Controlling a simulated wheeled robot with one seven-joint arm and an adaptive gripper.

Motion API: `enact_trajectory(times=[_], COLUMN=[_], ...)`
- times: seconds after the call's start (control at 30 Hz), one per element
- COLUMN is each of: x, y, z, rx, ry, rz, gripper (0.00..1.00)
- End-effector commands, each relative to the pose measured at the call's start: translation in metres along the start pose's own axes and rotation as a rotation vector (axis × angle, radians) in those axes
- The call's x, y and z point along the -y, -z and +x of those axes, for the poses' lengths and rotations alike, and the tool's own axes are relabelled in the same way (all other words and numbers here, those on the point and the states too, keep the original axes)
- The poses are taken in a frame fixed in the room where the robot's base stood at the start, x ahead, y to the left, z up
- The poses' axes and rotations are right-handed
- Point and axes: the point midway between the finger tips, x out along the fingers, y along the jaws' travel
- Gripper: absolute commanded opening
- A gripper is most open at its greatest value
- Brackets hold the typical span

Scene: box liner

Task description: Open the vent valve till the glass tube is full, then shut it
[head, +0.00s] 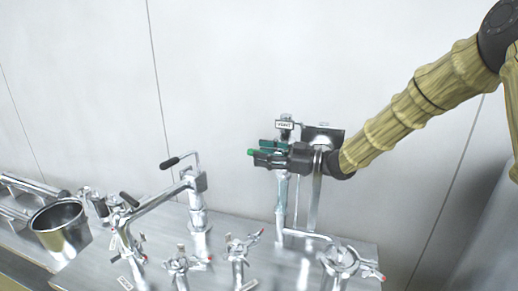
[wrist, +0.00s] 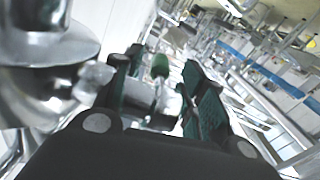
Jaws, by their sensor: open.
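The vent valve (head: 284,125) carries a small label reading VENT and stands at the top of the upright tube. The glass tube (head: 281,197) runs down below my gripper to the steel bench; its fill level is too small to tell. My gripper (head: 268,152) reaches in from the right and covers part of the tube and valve. In the wrist view my gripper (wrist: 163,105) is open, with its green-padded fingers on either side of a metal stem with a green tip (wrist: 160,66). I cannot tell whether the fingers touch it.
A metal pot (head: 60,225) stands at the left. A bent pipe with a black-handled lever (head: 176,161) rises left of the tube. Several clamped fittings (head: 238,250) stand along the front of the bench. A plain wall panel (head: 230,60) is behind.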

Motion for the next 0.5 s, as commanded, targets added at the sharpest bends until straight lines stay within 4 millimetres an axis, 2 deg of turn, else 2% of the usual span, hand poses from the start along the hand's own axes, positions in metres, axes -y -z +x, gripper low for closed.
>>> enact_trajectory(times=[0.2,0.5], x=[0.0,0.0], y=[0.001,-0.001], z=[0.016,0.018], rx=[-0.001,0.0], ry=[0.0,-0.001], rz=[0.001,0.001], gripper=[0.41,0.41])
